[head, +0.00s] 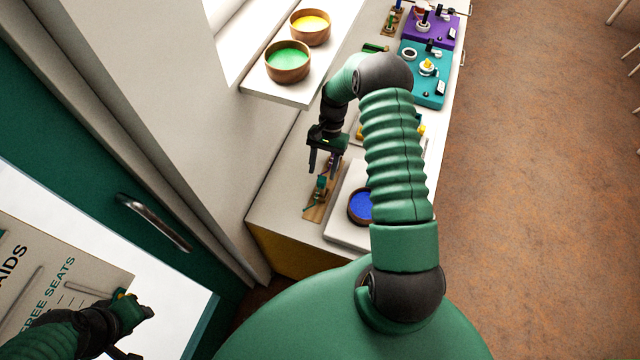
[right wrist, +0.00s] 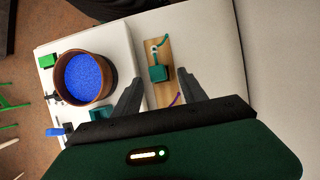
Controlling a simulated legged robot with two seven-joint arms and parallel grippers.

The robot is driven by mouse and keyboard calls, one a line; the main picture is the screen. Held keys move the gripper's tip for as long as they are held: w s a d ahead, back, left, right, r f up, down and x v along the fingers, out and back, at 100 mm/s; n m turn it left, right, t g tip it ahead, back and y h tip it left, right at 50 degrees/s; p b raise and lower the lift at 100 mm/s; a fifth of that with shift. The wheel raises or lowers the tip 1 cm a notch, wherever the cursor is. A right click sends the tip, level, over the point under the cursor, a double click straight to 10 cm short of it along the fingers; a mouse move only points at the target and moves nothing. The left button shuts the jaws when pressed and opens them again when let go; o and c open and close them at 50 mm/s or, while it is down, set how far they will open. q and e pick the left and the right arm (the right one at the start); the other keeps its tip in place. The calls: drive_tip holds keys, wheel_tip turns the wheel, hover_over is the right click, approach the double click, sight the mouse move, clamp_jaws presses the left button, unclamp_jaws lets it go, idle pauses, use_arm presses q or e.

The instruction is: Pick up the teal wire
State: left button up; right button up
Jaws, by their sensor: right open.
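A thin teal-green wire (right wrist: 162,38) curves up from the far end of a small wooden board (right wrist: 152,93) in the right wrist view. A teal block (right wrist: 160,74) sits on the board, and a purple wire (right wrist: 176,99) lies nearer to me. The board also shows in the head view (head: 314,214). My right gripper (right wrist: 159,77) is open and empty, its fingers on either side of the board, with the teal wire beyond the fingertips. In the head view, my right gripper (head: 322,168) is over the board. My left gripper (head: 137,312) is at the lower left, far from the board; its jaws are unclear.
A brown bowl of blue beads (right wrist: 85,76) stands on a white board beside the wooden one. A shelf (head: 297,97) with bowls of green (head: 288,60) and yellow (head: 311,26) beads overhangs the counter's left. Teal (head: 428,90) and purple (head: 440,29) boards lie farther along.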

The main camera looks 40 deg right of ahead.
sight(322, 177)
drive_tip(key=x, duration=0.1)
drive_tip(key=p+x, duration=0.1)
drive_tip(key=x, duration=0.2)
drive_tip(key=shift+s+f+p, duration=0.3)
drive_tip(key=shift+a+f, duration=0.1)
drive_tip(key=shift+f, duration=0.1)
drive_tip(key=shift+a, duration=0.1)
drive_tip(key=c, duration=1)
clamp_jaws()
